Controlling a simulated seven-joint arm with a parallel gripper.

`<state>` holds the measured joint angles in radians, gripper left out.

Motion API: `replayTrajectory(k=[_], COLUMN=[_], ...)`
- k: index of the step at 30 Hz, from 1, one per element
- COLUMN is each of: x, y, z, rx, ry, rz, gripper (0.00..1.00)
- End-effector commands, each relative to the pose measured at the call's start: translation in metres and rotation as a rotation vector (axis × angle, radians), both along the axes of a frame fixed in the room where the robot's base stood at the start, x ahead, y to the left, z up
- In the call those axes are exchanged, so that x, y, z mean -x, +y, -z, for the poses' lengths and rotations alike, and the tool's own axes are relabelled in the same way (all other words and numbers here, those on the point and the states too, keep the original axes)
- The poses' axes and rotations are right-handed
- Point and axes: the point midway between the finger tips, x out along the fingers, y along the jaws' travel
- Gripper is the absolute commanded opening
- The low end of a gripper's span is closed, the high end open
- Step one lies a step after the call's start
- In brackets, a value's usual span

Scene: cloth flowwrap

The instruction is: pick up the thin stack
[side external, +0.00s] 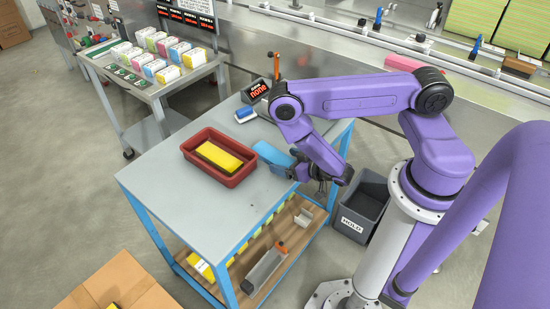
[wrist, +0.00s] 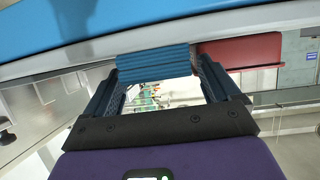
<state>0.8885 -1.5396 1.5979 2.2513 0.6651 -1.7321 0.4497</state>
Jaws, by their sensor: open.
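A thin blue stack (side external: 271,154) lies at the right edge of the grey table, beside the red tray (side external: 237,178). In the wrist view the stack (wrist: 154,66) shows its layered edge, between the fingertips of my gripper (wrist: 158,72). My gripper is open, with one finger on each side of the stack. In the side view my gripper (side external: 298,172) is low at the table's edge, at the near end of the stack. Whether the fingers touch it I cannot tell. A yellow stack (side external: 220,156) lies in the red tray.
The grey table (side external: 165,186) is clear on its left and front. A small display (side external: 255,90) and a blue-and-white item (side external: 245,114) stand at its back corner. A grey HOLD bin (side external: 360,213) stands on the floor to the right. A side cart (side external: 150,85) carries several coloured packs.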

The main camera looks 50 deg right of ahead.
Motion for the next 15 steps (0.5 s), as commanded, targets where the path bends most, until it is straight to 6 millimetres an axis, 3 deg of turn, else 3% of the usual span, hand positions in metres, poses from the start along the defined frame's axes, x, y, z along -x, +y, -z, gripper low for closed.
replayTrajectory(k=[4, 12, 14, 15], x=[-0.0137, -0.0159, -0.0158, -0.0158], y=[-0.0012, -0.0008, -0.0008, -0.0008], z=[0.0050, 0.0062, 0.0061, 0.0061], rx=[-0.001, 0.001, 0.000, 0.000], ry=[-0.002, 0.000, 0.000, 0.000], rz=[0.002, -0.003, -0.002, -0.002], gripper=[0.89, 0.89, 0.73, 0.60])
